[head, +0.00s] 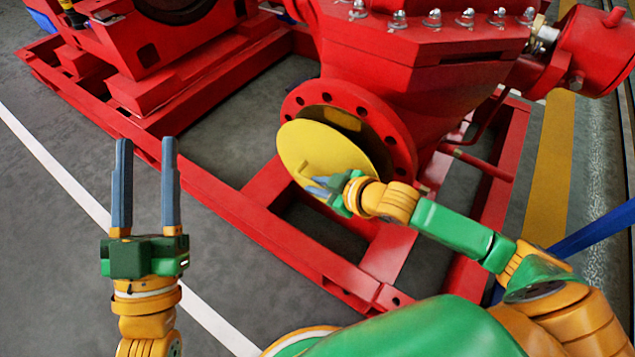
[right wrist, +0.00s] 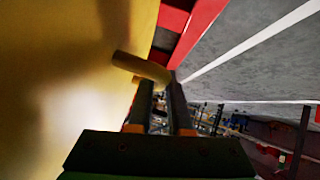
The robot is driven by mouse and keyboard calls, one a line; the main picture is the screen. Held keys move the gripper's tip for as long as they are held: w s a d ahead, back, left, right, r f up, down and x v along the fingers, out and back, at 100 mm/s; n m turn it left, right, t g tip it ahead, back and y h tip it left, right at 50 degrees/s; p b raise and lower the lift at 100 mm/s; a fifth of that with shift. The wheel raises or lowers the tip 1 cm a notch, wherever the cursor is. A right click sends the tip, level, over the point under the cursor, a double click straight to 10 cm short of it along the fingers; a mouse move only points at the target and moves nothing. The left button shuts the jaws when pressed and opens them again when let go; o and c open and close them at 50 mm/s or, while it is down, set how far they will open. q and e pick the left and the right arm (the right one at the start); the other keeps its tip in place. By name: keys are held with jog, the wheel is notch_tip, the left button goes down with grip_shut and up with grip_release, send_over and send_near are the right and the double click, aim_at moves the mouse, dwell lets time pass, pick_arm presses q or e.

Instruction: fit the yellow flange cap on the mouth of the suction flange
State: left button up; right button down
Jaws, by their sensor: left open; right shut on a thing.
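The yellow flange cap (head: 318,150) is a round disc with a small handle on its outer face. It stands tilted just in front of the red suction flange (head: 400,150) and covers the lower left of its mouth. A gap shows between the cap and the flange at the upper right, so it is not seated flush. My right gripper (head: 322,187) is shut on the cap's handle. In the right wrist view the cap (right wrist: 60,80) fills the left side, with its bent handle (right wrist: 140,68) at the fingertips. My left gripper (head: 145,185) is open and empty, over the floor.
The red pump body (head: 420,70) rises behind the flange, with bolts along its top. The red base frame (head: 270,235) runs below the cap. Grey floor with a white line (head: 60,175) lies free at the left. A yellow floor stripe (head: 553,170) is at the right.

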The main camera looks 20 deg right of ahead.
aim_at(328, 173)
dwell(0.3)
jog(key=shift+r+p, duration=0.1)
jog(key=shift+p, duration=0.4)
jog(key=shift+w+d, duration=1.3)
jog(key=shift+d, duration=0.3)
dwell(0.4)
jog(key=shift+w+d, duration=0.55)
jog(key=shift+d, duration=0.1)
jog(key=shift+c, duration=1.4)
grip_release()
jog(key=shift+s+b, duration=0.1)
jog(key=shift+b, duration=0.2)
